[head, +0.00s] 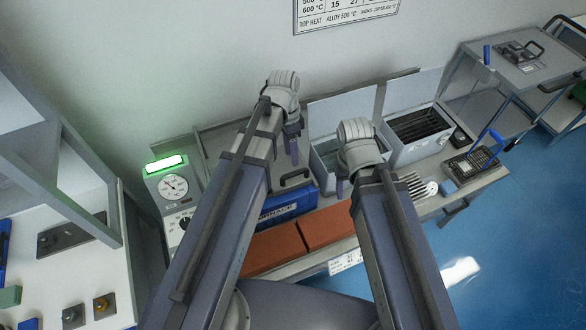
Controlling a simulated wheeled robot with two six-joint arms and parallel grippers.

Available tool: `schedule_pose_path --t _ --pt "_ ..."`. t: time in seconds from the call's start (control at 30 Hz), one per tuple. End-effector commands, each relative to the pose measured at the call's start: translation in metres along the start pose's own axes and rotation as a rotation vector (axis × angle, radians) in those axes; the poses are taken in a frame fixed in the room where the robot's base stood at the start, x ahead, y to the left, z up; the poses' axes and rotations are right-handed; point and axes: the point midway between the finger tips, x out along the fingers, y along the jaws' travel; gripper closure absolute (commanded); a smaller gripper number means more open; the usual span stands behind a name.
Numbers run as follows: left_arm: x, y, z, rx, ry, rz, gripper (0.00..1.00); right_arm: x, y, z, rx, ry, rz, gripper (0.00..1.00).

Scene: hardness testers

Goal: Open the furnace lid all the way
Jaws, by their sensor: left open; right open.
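The furnace (290,205) shows its blue front with partly hidden white lettering, between my two arms on the bench. A black handle (296,174) stands at its upper edge. My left arm covers much of the furnace and its lid, so how far the lid is open is hard to tell. My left gripper (293,145) is open and empty, above and behind the handle in the picture and seemingly apart from it. My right gripper (342,178) is open, to the right of the furnace, in front of an open grey tank (325,152).
A control panel with a round gauge (174,187) and green light is left of the furnace. Orange-red bricks (325,227) lie in front. Right are a second grey tank (405,150), a dark basket with blue handle (472,165) and a cart (525,75). Blue floor is clear at lower right.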

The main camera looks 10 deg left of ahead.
Motion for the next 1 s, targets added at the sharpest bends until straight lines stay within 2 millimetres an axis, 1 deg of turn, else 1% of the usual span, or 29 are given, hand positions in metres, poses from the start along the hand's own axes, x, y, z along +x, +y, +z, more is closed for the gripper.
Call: schedule_pose_path --t 0.03,0.3,0.4,0.5,0.6,0.87,1.0 --pt "0.010 -0.001 0.000 0.000 0.000 0.000 0.48 0.010 -0.001 -0.001 0.000 0.000 0.000 0.50" --pt "0.046 -0.001 0.000 0.000 0.000 -0.001 0.48 0.045 -0.004 -0.003 0.000 0.000 0.000 0.50" --pt "0.058 -0.001 0.000 0.000 0.000 -0.001 0.48 0.056 -0.005 -0.003 0.000 0.000 0.000 0.50" --pt "0.065 -0.001 0.000 0.000 0.000 -0.001 0.48 0.063 -0.006 -0.004 0.000 0.000 0.000 0.50" --pt "0.067 0.000 0.000 0.000 0.000 -0.001 0.48 0.065 -0.006 -0.004 0.000 0.000 0.000 0.50" --pt "0.066 0.000 0.000 -0.001 0.000 -0.001 0.49 0.064 -0.006 -0.004 0.000 0.000 0.000 0.50" --pt "0.066 0.000 0.000 -0.001 0.000 -0.001 0.65 0.064 -0.006 -0.004 0.000 0.000 0.000 0.50"
